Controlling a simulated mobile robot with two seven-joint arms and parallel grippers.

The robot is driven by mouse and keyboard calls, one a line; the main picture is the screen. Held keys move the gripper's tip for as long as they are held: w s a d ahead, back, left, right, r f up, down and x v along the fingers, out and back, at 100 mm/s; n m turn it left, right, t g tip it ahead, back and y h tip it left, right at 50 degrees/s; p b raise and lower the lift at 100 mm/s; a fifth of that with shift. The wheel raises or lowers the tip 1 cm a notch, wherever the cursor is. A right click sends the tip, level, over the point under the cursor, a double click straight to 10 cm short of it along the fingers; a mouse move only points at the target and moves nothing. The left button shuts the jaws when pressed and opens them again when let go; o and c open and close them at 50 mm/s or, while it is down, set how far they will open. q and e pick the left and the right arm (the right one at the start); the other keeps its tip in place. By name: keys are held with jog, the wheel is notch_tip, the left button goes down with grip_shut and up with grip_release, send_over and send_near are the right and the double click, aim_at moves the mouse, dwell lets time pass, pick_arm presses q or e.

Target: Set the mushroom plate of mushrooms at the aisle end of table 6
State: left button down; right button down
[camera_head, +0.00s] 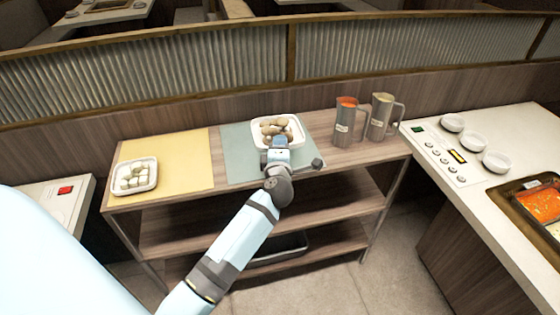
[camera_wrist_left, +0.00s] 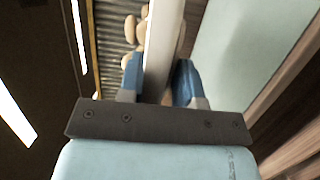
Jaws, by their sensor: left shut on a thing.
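The mushroom plate (camera_head: 298,140) is a white square dish of brown mushrooms (camera_head: 277,127) at the back of the blue-green mat on the wooden shelf unit. My left gripper (camera_head: 278,146) is shut on its near rim. In the left wrist view, the blue fingers (camera_wrist_left: 160,85) pinch the white plate wall (camera_wrist_left: 162,40), with mushrooms (camera_wrist_left: 131,32) beside it. I cannot tell whether the plate touches the mat. A table (camera_head: 520,130) with a control panel stands at the right; its number is not readable. My right gripper is not in view.
A second white plate (camera_head: 122,187) of pale cubes sits on the yellow mat (camera_head: 185,160). Two metal jugs (camera_head: 345,125) (camera_head: 379,118) stand right of the blue-green mat (camera_head: 237,150). The right table holds three small bowls (camera_head: 473,142) and a soup pan (camera_head: 520,195). A corrugated partition (camera_head: 190,62) runs behind.

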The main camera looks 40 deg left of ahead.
aim_at(280, 133)
pick_arm(q)
notch_tip(280, 133, up, 5)
jog(key=shift+f+p, duration=0.1)
jog(key=shift+p, duration=0.25)
jog(key=s+d+r+m+t+h+p, duration=0.1)
jog(key=s+d+m+t+h+p, duration=0.2)
jog(key=s+d+m+h, duration=0.3)
jog(key=s+d+h, duration=0.3)
jog(key=s+d, duration=0.3)
jog(key=d, duration=0.2)
jog(key=shift+s+r+m+h, duration=0.15)
jog(key=shift+r+m+h, duration=0.15)
jog(key=shift+r+h, duration=0.1)
